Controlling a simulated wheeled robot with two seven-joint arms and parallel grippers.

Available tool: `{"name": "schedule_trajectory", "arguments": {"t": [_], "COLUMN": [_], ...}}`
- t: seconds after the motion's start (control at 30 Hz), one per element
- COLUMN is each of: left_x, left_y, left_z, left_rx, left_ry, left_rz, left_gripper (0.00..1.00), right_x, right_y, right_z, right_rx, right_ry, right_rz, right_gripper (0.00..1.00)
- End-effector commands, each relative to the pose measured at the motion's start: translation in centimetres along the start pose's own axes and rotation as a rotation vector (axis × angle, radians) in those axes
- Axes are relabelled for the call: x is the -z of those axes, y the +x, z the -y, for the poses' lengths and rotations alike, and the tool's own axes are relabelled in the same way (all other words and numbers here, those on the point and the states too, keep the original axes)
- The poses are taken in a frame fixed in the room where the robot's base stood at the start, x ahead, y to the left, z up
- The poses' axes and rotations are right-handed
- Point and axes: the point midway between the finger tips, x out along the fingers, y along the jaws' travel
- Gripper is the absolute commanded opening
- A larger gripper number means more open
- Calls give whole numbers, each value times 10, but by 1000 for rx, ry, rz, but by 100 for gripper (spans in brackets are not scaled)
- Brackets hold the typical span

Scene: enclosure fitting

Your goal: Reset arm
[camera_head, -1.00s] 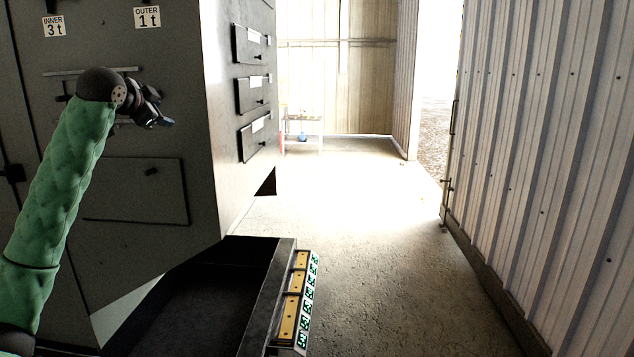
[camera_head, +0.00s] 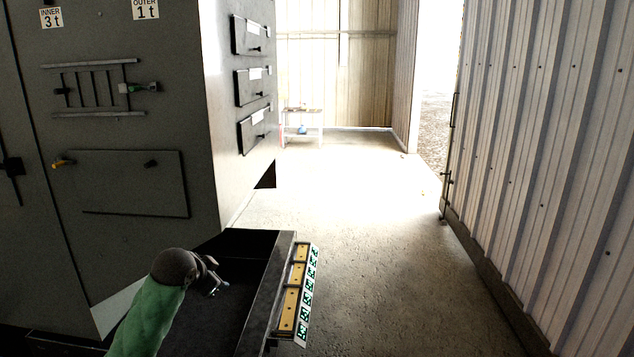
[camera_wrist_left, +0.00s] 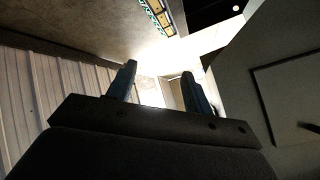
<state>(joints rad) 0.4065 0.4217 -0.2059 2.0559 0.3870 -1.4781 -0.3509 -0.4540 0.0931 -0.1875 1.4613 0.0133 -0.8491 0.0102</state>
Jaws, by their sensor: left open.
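My left arm, in a green padded sleeve, comes in at the bottom of the head view. Its left gripper (camera_head: 217,283) is over the dark open tray (camera_head: 262,318) at the robot's front. In the left wrist view the two fingers (camera_wrist_left: 160,85) stand apart with nothing between them, so it is open and empty. The grey enclosure (camera_head: 110,240) stands at the left, its panel and ladder-like rack in plain sight. My right gripper is in neither view.
A strip with yellow plates and green-black markers (camera_head: 297,290) runs along the tray's right side. A corrugated wall (camera_head: 540,150) closes off the right. The concrete floor (camera_head: 380,230) between is clear. A small table (camera_head: 303,124) stands at the back.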

Motion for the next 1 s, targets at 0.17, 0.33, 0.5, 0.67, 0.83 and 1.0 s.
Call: {"name": "schedule_trajectory", "arguments": {"t": [0.17,0.33,0.5,0.67,0.83,1.0], "left_x": [-49,-93,-136,-176,-215,-253], "left_y": [8,7,-2,-16,-37,-63], "left_z": [-62,-115,-166,-211,-255,-297], "left_rx": [-42,-75,-102,-123,-140,-151], "left_ry": [-60,-121,-182,-245,-313,-382], "left_rz": [52,103,158,212,275,341], "left_gripper": [51,51,51,51,51,51], "right_x": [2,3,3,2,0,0], "right_y": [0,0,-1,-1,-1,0], "right_z": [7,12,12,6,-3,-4], "right_rx": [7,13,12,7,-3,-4], "right_ry": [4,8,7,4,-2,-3], "right_rz": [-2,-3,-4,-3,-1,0], "right_gripper": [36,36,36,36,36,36]}}
